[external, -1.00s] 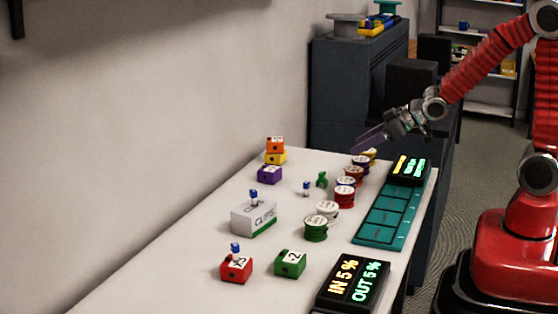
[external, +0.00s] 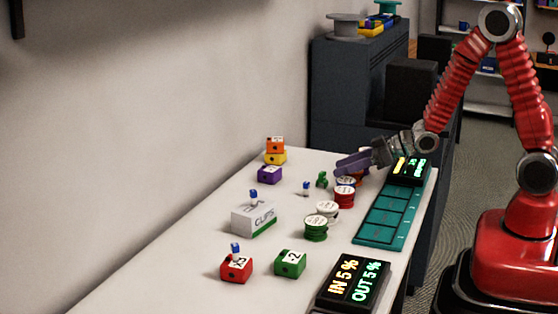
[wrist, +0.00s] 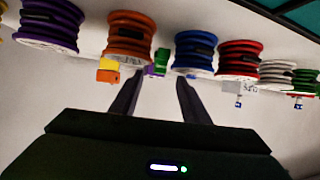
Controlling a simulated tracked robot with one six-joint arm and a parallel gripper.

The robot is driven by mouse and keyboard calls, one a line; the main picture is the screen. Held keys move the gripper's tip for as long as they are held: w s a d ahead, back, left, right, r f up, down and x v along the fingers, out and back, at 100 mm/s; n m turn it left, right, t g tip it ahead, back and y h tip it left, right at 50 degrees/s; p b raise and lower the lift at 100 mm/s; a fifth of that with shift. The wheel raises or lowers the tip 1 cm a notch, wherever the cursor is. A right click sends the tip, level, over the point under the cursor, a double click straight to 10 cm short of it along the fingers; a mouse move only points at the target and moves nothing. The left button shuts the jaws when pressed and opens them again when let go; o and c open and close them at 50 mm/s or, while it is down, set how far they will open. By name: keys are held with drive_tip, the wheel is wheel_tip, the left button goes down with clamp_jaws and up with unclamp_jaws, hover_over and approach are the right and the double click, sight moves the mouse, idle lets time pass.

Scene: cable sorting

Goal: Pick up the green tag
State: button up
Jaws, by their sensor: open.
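A small green piece (external: 322,179), which I take to be the green tag, stands on the white table left of the spool row. In the wrist view the green tag (wrist: 160,62) shows between the orange and blue spools, partly hidden, with a purple thing beside it. My gripper (external: 348,163) is open and low over the far part of the table, at the spools, apart from the tag. In the wrist view my gripper's two fingers (wrist: 160,80) are spread, with bare table between them and the green tag just past their tips.
The spool row holds an orange spool (wrist: 130,38), a blue spool (wrist: 194,52) and a red spool (external: 344,196) near my fingers. A teal tray (external: 378,225) lies right of it. A clips box (external: 252,219) and a green block (external: 290,263) stand nearer.

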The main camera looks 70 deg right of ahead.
sight(325, 173)
drive_tip(key=shift+x, duration=0.85)
drive_tip(key=shift+x, duration=2.95)
clamp_jaws()
